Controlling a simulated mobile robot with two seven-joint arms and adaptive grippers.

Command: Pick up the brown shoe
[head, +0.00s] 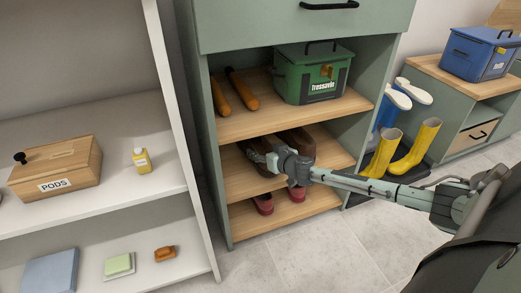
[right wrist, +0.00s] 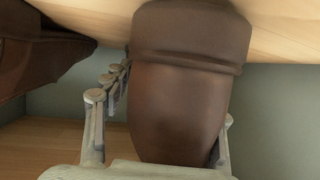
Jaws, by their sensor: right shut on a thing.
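A pair of brown shoes stands on the middle shelf of the green cabinet in the head view. My right gripper (head: 268,160) reaches in from the right at that shelf and partly covers them. In the right wrist view one brown shoe (right wrist: 185,85) fills the middle, with a finger of my right gripper (right wrist: 170,110) on each side of it. The gripper is shut on this shoe. The other brown shoe (right wrist: 40,50) is at the upper left, apart from the gripper. My left gripper is not in view.
The middle shelf (head: 238,186) has a board above it holding a green toolbox (head: 312,75). Red shoes (head: 263,204) stand on the bottom shelf. Yellow boots (head: 415,145) are at the right. A white shelf unit (head: 170,120) stands close on the left.

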